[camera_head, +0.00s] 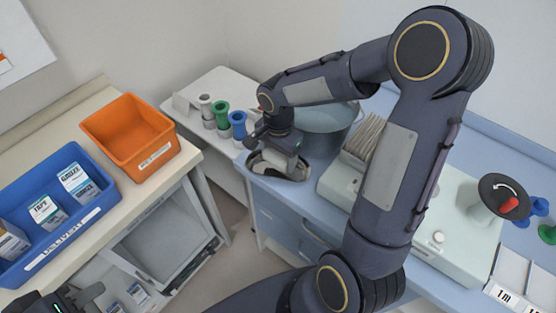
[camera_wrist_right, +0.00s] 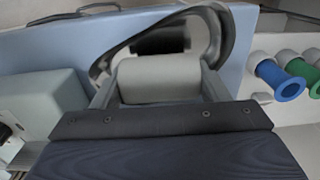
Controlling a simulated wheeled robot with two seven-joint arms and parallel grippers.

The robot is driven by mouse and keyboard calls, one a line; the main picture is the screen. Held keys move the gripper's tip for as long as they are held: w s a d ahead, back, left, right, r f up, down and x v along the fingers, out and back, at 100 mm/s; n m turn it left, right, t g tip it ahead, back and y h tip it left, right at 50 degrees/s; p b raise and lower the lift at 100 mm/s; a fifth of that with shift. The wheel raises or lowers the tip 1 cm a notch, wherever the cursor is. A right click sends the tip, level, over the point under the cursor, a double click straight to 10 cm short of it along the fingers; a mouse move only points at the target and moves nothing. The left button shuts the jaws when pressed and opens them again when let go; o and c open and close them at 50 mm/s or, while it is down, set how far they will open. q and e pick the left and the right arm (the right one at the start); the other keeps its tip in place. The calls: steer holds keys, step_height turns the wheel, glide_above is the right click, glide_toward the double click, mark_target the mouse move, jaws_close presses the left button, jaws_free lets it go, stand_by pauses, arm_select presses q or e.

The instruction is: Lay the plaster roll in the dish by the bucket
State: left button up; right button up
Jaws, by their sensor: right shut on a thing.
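My right gripper (camera_head: 283,153) is shut on the plaster roll, a pale grey-white cylinder that shows between the fingers in the right wrist view (camera_wrist_right: 160,80). In the head view the gripper hides most of the roll. The dish (camera_head: 258,168) is a curved metal bowl on the blue counter, directly below the gripper. Its rim and dark inside show just beyond the roll in the right wrist view (camera_wrist_right: 226,30). I cannot tell whether the roll touches the dish. The bucket (camera_head: 322,118) stands right behind the dish, partly hidden by my arm. My left gripper (camera_head: 80,298) is only partly in view at the lower left.
Green, blue and grey spools (camera_head: 221,115) stand on a white surface left of the dish. A pale machine (camera_head: 340,185) sits close on its right, with a stack of strips (camera_head: 365,138). An orange bin (camera_head: 128,135) and a blue bin (camera_head: 60,215) are on the left cabinet.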

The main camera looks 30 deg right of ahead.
mark_target(278, 163)
steer(key=shift+f, duration=1.35)
steer(key=shift+f, duration=0.1)
steer(key=shift+f, duration=0.15)
steer(key=o, duration=0.8)
steer(key=shift+c, duration=0.2)
